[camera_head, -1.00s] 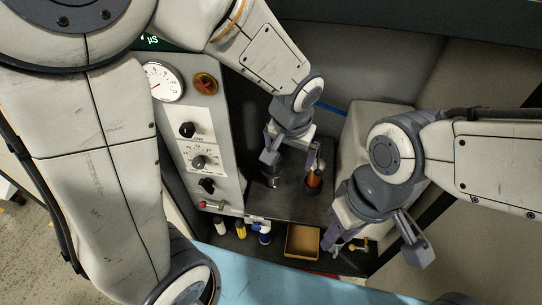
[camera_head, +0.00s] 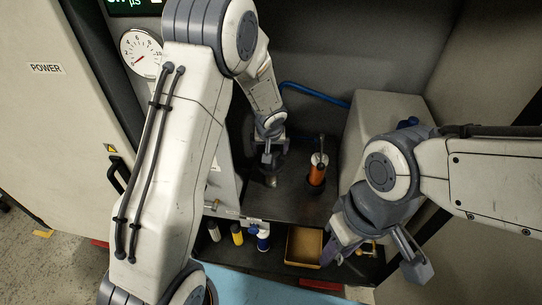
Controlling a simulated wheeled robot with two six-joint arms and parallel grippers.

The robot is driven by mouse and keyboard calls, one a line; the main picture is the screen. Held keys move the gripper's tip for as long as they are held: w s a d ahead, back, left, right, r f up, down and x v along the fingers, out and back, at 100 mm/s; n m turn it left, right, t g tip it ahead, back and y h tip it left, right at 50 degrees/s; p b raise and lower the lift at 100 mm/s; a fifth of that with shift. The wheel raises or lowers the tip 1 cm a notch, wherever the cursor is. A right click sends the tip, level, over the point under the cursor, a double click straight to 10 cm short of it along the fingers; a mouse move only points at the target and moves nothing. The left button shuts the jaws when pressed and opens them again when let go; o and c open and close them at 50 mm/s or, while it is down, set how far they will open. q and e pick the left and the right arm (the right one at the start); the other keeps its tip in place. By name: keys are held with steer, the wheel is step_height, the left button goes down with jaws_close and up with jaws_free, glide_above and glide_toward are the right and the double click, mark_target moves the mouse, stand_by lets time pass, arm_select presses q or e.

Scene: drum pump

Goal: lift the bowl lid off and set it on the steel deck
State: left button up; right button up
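The dark steel deck (camera_head: 300,207) lies inside the cabinet at the middle. An orange cylinder (camera_head: 317,175) with a dark base and a dark upright handle stands on it. A small pale metallic piece (camera_head: 270,181) shows on the deck at the left. I cannot make out a bowl lid for certain. My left gripper (camera_head: 270,162) is over the left part of the deck, just above that piece and apart from the orange cylinder; its fingers are too small and dark to read. My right gripper (camera_head: 377,258) is open and empty, in front of the deck at the right.
Several small bottles, one with a yellow body (camera_head: 237,234), stand on a lower shelf beside a tan tray (camera_head: 304,246). A pale box (camera_head: 384,125) bounds the deck on the right. A blue hose (camera_head: 313,93) runs behind. A gauge (camera_head: 141,52) is at upper left.

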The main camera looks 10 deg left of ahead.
mark_target(271, 150)
arm_select(q)
steer(key=x, duration=0.3)
steer(key=shift+d+f, duration=0.1)
steer(key=shift+f, duration=0.25)
steer(key=c, duration=1.1)
steer(key=shift+r, duration=0.1)
steer(key=shift+r, duration=0.1)
